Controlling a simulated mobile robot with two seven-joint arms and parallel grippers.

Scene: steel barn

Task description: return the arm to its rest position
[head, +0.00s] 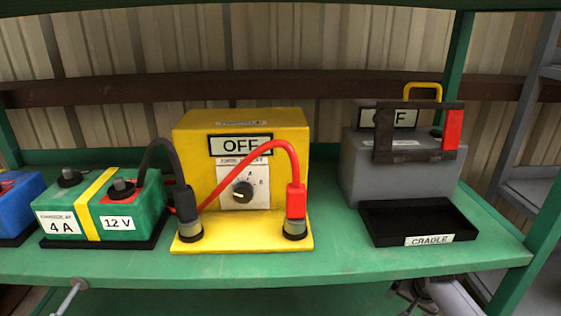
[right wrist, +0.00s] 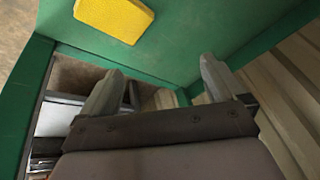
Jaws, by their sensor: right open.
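My right gripper (head: 425,296) shows in part at the bottom right of the head view, below the front edge of the green shelf (head: 330,262). In the right wrist view its two grey fingers (right wrist: 160,85) are spread apart with nothing between them. A green surface and a yellow block (right wrist: 114,16) lie beyond the fingers, with ribbed wall at the right. The gripper is clear of the things on the shelf in the head view. My left gripper cannot be made out.
On the shelf stand a green battery (head: 60,226), a yellow charger (head: 190,140) marked OFF with black and red cables, and a grey box (head: 365,185) with a dark frame. A black tray (head: 440,240) labelled CRADLE appears empty. A green post (head: 545,235) stands at right.

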